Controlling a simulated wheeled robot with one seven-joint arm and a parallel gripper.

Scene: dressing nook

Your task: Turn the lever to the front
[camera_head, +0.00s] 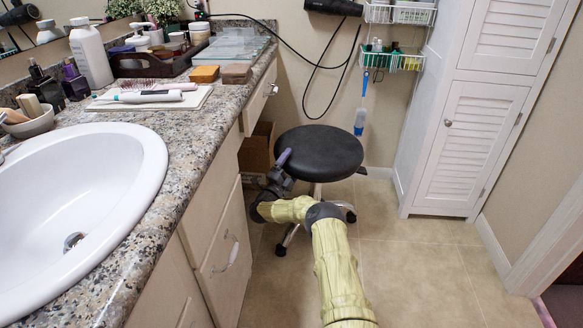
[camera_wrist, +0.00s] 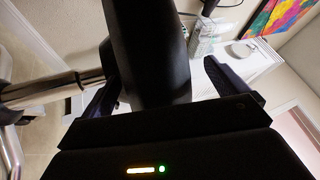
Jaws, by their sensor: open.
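A round black stool (camera_head: 318,150) stands beside the counter in the head view, on a metal post with a wheeled base. My gripper (camera_head: 281,170) is at the near left edge of its seat. In the wrist view the black seat (camera_wrist: 145,45) shows edge-on between my two open fingers, one on each side; I cannot tell whether they touch it. The stool's metal post (camera_wrist: 50,90) runs in from the left there. A bit of metal faucet (camera_head: 5,153) shows at the left edge, mostly out of view.
A speckled counter (camera_head: 190,150) with a white sink (camera_head: 85,195) and toiletries lies left, above drawers (camera_head: 225,255). A cardboard box (camera_head: 257,148) sits under it. A white louvred cabinet (camera_head: 468,140) stands right. The tiled floor (camera_head: 410,270) between is clear.

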